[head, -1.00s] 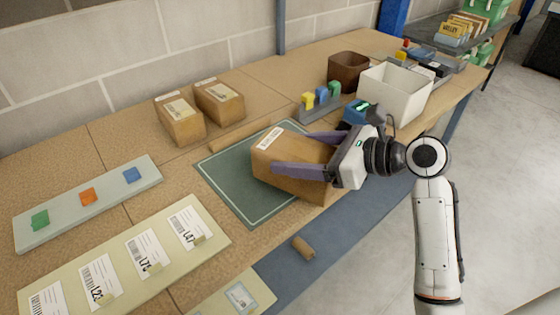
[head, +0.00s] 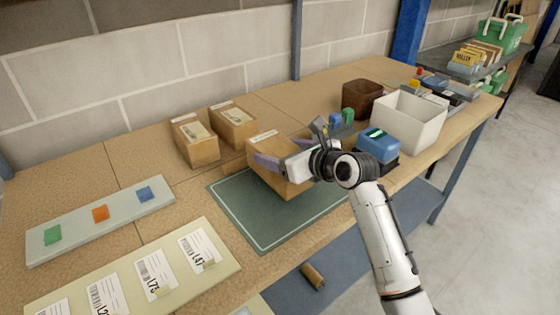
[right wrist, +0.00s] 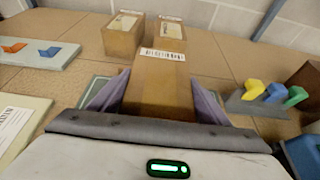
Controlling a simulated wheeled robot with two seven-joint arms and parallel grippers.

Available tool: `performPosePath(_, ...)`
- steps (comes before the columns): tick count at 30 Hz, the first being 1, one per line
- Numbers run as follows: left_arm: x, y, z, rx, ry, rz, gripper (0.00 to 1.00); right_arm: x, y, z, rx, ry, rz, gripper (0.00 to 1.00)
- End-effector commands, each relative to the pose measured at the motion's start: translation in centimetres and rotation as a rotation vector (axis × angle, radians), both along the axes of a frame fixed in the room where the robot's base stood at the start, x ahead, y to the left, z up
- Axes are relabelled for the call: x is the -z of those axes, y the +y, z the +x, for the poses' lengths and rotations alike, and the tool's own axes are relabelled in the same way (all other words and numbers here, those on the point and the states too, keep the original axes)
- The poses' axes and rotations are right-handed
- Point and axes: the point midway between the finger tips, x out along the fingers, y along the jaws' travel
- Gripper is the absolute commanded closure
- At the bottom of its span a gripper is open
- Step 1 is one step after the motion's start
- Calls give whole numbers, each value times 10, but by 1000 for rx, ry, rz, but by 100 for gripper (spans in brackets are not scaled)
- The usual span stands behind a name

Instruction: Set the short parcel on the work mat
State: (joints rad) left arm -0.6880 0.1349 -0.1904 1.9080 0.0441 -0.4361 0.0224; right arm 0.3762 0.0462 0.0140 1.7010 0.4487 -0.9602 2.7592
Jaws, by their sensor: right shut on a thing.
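A brown cardboard parcel (head: 272,180) with a white label is between the fingers of my right gripper (head: 276,158). I take it as the short parcel. The right gripper is shut on it. In the head view it stands over the far part of the dark green work mat (head: 275,225), which has a pale border line. I cannot tell whether its underside touches the mat. In the right wrist view the parcel (right wrist: 160,88) sits between both purple-grey fingers, its label at the far top edge. My left gripper is not in view.
Two more labelled parcels (head: 195,145) (head: 233,126) stand behind the mat. A white bin (head: 408,125), a brown bin (head: 362,98) and a blue device (head: 378,145) are on the right. A strip with coloured blocks (head: 100,218) lies left. The mat's near part is clear.

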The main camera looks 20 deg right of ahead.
Motion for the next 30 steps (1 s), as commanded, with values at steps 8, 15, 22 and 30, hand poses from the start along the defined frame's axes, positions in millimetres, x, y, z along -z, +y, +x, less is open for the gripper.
performPosePath(8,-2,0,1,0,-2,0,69,23,0,0,1,-6,1,73)
performPosePath(15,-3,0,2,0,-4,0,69,24,0,0,1,-6,2,73)
performPosePath(22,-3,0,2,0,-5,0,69,29,0,-1,0,3,0,11)
performPosePath(30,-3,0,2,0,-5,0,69,27,0,0,0,2,-2,11)
